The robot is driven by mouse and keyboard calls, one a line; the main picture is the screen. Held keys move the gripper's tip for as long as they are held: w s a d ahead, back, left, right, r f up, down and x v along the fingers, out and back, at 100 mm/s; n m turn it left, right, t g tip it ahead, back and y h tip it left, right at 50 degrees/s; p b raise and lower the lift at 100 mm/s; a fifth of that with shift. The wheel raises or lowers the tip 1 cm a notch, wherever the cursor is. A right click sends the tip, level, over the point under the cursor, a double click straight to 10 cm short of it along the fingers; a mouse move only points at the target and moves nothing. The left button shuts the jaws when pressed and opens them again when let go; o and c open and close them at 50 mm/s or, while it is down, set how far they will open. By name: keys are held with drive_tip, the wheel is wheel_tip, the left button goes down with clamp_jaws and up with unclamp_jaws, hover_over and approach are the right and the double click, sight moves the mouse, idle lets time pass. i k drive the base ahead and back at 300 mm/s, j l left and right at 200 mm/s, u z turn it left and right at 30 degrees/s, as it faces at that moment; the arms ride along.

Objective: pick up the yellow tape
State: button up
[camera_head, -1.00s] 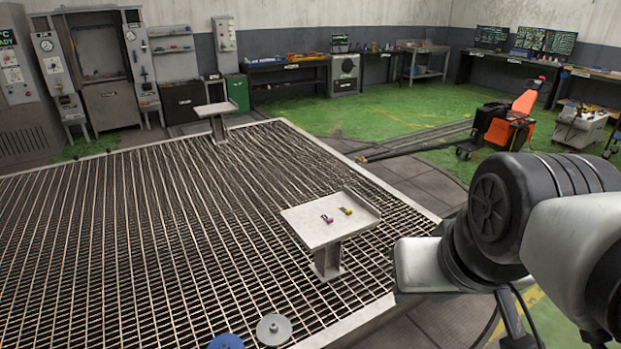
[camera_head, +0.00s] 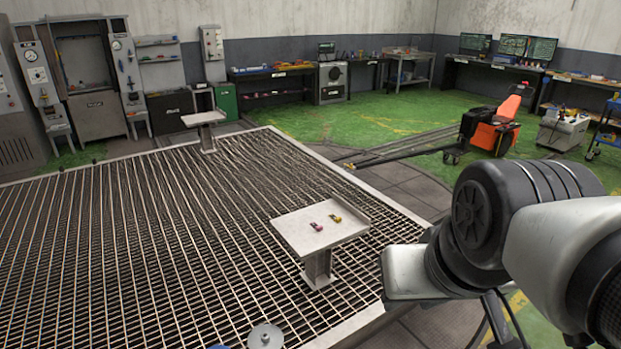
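A small yellow item (camera_head: 336,218), which may be the yellow tape, lies on the near pedestal tray (camera_head: 289,229). It is too small to make out clearly. A small pink or red item (camera_head: 316,227) lies just left of it on the same tray. My arm reaches in from the right edge of the head view, to the right of the tray and apart from it. My gripper cannot be made out in this view.
The pedestal tray stands on a large metal grating (camera_head: 150,240). A second pedestal tray (camera_head: 203,117) stands at the far edge. A grey disc (camera_head: 265,337) is at the bottom. An orange and black machine (camera_head: 492,130) stands on the green floor (camera_head: 370,118) at the back right.

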sight(339, 219)
drive_tip(key=i+l+u, duration=0.25)
drive_tip(key=i+l, duration=0.25)
drive_tip(key=i+l+u, duration=0.3)
drive_tip(key=l, duration=0.35)
drive_tip(key=i+l+u, duration=0.1)
drive_tip(key=i+l, duration=0.2)
drive_tip(key=i+l+u, duration=0.15)
drive_tip(key=l, duration=0.25)
drive_tip(key=i+l+u, duration=0.15)
drive_tip(key=l, duration=0.25)
drive_tip(key=i+l+u, duration=0.1)
drive_tip(key=l, duration=0.25)
drive_tip(key=i, duration=0.05)
